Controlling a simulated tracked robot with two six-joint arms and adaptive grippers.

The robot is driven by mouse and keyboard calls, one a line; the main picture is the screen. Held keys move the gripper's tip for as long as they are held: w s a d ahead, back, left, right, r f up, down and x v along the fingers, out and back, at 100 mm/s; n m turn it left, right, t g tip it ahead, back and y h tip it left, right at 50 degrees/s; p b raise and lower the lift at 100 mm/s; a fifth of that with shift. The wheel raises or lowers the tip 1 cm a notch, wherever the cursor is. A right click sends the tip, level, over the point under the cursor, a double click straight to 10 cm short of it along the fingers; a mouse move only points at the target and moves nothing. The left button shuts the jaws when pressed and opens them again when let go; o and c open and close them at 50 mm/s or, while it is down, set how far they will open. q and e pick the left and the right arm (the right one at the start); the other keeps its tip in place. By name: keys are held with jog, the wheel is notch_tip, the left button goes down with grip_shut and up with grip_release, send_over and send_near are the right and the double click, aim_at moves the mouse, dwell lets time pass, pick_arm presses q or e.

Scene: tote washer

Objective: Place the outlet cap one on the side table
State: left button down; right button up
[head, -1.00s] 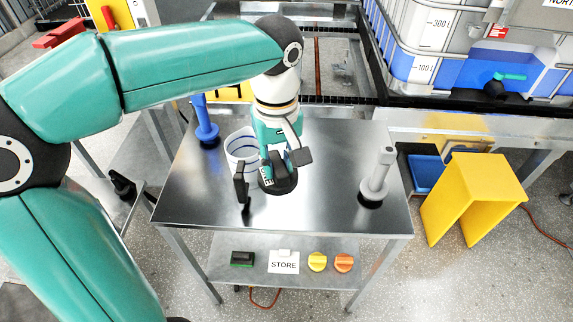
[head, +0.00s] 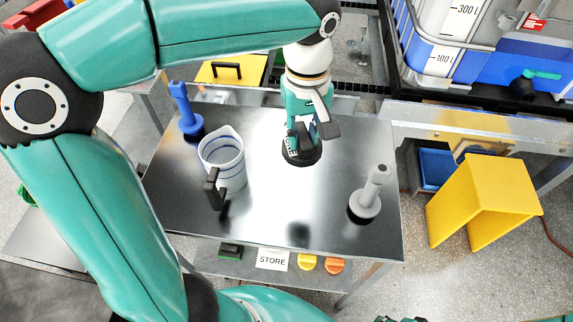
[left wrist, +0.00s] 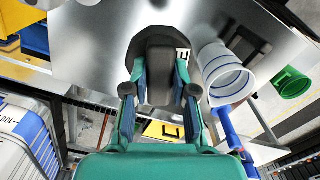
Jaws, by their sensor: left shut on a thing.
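The black outlet cap (head: 301,157), a round disc with a grip bar and a white label, is in my left gripper (head: 306,132). The fingers are shut on its bar. It hangs over the steel side table (head: 270,215), and a dark reflection lies well below it, so it looks apart from the surface. In the left wrist view the cap (left wrist: 160,52) sits between the fingertips, its disc facing the tabletop (left wrist: 90,30).
A white jug (head: 224,160) with a black handle stands left of the cap. A blue plunger-shaped tool (head: 187,112) is at the back left, a grey one (head: 370,193) at the front right. The table's front middle is clear. A yellow stand (head: 480,200) is beyond the right edge.

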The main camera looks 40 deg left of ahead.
aim_at(298, 159)
pick_arm(q)
jog(key=f, duration=1.9)
jog(key=shift+s+a+f, duration=0.1)
jog(key=shift+s+a, duration=0.1)
jog(key=shift+s, duration=0.15)
jog(key=c, duration=0.9)
grip_release()
jog(key=shift+c, duration=0.2)
notch_tip(298, 159, up, 12)
jog(key=shift+r, duration=0.1)
